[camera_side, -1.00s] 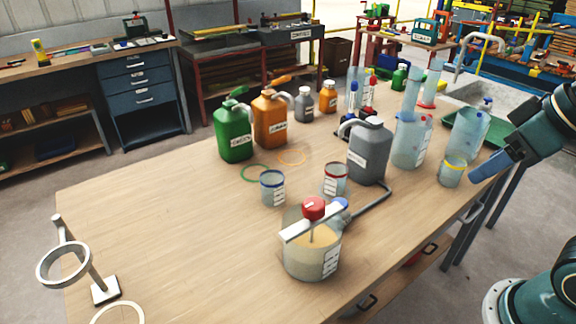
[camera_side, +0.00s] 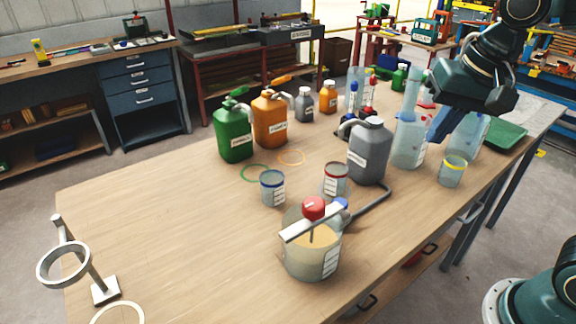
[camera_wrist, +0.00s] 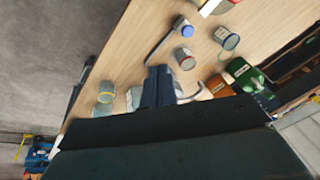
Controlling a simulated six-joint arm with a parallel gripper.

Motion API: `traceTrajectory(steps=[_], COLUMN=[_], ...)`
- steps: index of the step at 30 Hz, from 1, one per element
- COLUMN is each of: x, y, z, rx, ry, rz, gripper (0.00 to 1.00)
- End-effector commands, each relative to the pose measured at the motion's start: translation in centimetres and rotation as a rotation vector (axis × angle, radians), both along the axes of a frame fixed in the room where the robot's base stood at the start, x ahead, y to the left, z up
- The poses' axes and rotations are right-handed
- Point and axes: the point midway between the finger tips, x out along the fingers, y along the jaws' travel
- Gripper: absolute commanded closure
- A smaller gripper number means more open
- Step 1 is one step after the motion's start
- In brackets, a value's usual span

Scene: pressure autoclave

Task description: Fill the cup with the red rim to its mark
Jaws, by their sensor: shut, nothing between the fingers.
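The cup with the red rim (camera_side: 335,180) stands upright on the table, behind the pot with the red knob and left of the grey canister. It also shows in the wrist view (camera_wrist: 185,58). I cannot make out its mark or contents at this size. My gripper (camera_side: 440,125) is shut and empty, raised at the right side near the clear jugs. In the wrist view its blue fingers (camera_wrist: 159,85) are together, pointing toward the table, apart from the cup. The grey canister (camera_side: 369,152), a large handled container, stands just right of the cup.
A blue-rimmed cup (camera_side: 272,188) and a yellow-rimmed cup (camera_side: 452,171) stand nearby. The pot with the red knob (camera_side: 310,255) is in front. Green (camera_side: 234,135) and orange (camera_side: 270,120) canisters stand behind. A ring stand (camera_side: 105,289) is at front left.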

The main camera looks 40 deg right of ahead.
Motion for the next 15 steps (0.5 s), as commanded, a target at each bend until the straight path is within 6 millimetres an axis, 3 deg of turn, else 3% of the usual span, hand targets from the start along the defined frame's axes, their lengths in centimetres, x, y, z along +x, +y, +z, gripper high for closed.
traceTrajectory(steps=[15], x=[7.5], y=[2.4], z=[-1.9], rx=[0.098], ry=[0.157], rz=[-0.457], gripper=[1.00])
